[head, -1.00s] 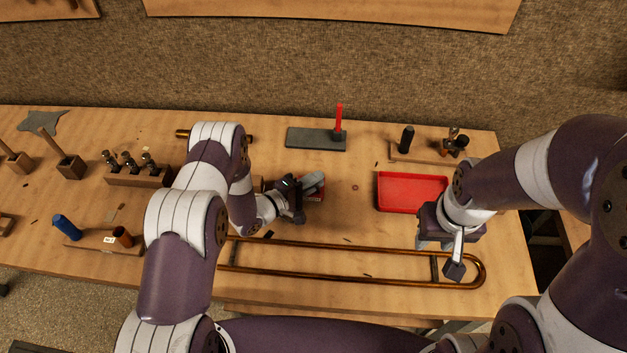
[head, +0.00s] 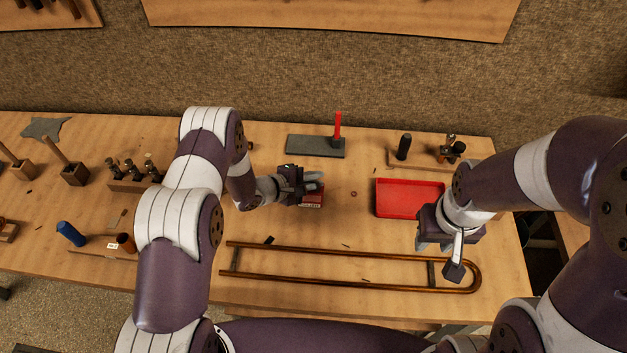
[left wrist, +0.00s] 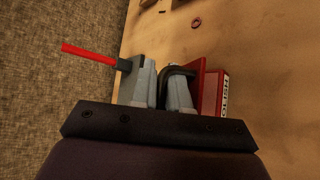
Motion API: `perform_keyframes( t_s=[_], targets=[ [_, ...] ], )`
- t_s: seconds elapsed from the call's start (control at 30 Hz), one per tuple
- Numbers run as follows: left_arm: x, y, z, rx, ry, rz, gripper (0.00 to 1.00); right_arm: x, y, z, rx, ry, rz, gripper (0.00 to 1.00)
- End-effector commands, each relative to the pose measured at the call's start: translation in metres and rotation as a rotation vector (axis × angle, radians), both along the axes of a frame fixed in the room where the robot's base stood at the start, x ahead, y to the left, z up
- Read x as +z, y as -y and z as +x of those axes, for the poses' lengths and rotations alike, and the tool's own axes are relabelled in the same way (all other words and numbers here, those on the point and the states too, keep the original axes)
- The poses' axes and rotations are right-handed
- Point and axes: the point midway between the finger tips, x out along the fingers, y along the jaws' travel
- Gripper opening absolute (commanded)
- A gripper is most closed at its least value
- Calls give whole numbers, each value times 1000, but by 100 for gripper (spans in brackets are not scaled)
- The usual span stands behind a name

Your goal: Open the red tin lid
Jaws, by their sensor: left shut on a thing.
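The red tin (head: 312,200) sits on the workbench near the middle, with a pale label on its front. In the left wrist view the tin (left wrist: 213,95) is at the right, its lettered label showing. A red panel (left wrist: 196,82), seemingly its lid, and a dark curved handle (left wrist: 178,72) show beside the fingers. My left gripper (head: 312,182) is at the top of the tin, its grey fingers (left wrist: 162,88) shut on the dark handle. I cannot tell clearly how far the lid stands from the tin. My right gripper (head: 441,248) hangs near the red tray; its finger gap is unclear.
A red tray (head: 410,211) lies right of the tin. A long brass slide (head: 330,283) lies in front. A grey block (head: 305,147) with a red-handled tool (head: 338,127) is behind. Free bench lies between tin and tray.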

Motion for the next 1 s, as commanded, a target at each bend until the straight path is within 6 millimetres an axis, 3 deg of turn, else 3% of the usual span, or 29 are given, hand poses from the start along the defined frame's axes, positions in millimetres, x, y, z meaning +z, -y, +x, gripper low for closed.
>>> perform_keyframes(
  t_s=[0.4, 0.87, 0.9, 1.0],
  targets=[
    [4, 0, 9, 0, -163, 0, 0, 10, 0, 0, 0, 0, 0, 39],
    [3, 0, 10, -1, -180, -1, 0, 11, 0, 0, 0, 0, 0, 39],
    [3, 0, 10, -1, -180, -1, 18, 11, 0, 0, 0, 0, 0, 39],
    [3, 0, 9, -1, -180, -1, 21, 11, 0, 0, 0, 0, 0, 39]
  ],
)
